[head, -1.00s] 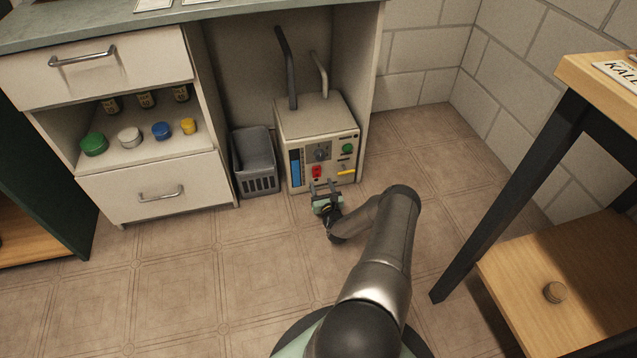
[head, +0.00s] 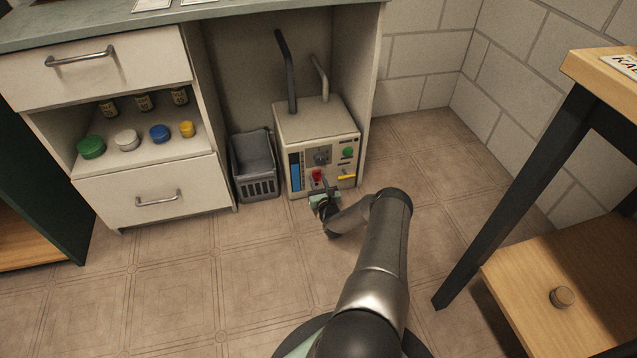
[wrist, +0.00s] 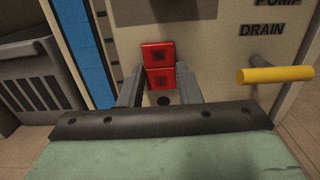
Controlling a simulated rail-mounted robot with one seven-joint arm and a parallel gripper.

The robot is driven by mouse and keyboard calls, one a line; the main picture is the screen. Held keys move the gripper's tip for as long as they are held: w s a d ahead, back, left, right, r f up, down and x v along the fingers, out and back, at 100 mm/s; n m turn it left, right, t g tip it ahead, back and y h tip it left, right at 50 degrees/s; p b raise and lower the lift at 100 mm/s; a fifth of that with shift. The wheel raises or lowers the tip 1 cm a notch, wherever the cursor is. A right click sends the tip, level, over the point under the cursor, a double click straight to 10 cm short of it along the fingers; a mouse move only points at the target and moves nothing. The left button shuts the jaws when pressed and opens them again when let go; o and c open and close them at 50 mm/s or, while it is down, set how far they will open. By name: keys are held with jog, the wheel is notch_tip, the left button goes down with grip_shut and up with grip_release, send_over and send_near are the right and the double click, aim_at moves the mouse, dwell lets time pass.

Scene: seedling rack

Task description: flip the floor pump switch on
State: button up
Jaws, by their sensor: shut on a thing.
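The floor pump is a cream box (head: 316,122) with two pipes on top, standing on the floor under the counter. Its front panel has a red rocker switch (head: 317,175), a blue gauge strip, a dark dial, a green button and a yellow lever. In the wrist view the red switch (wrist: 159,54) shows two stacked red halves, each with a small dark mark. My gripper (head: 321,188) is at the panel's lower front, its fingers on either side of the switch and shut on it. The fingers (wrist: 158,80) flank its lower half in the wrist view.
A yellow drain lever (wrist: 275,74) sticks out just right of my gripper. A grey basket (head: 256,188) stands left of the pump. A wooden table (head: 545,190) with black legs is at the right.

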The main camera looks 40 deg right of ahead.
jog(key=shift+f+t+h, duration=0.2)
jog(key=shift+t+h, duration=0.05)
jog(key=shift+t, duration=0.4)
jog(key=shift+f+t+h, duration=0.15)
jog(key=shift+t+h, duration=0.1)
jog(key=shift+t, duration=0.4)
jog(key=o, duration=1)
jog(key=p+v, duration=0.2)
jog(key=v, duration=0.5)
jog(key=shift+s+f, duration=0.1)
jog(key=shift+s, duration=0.15)
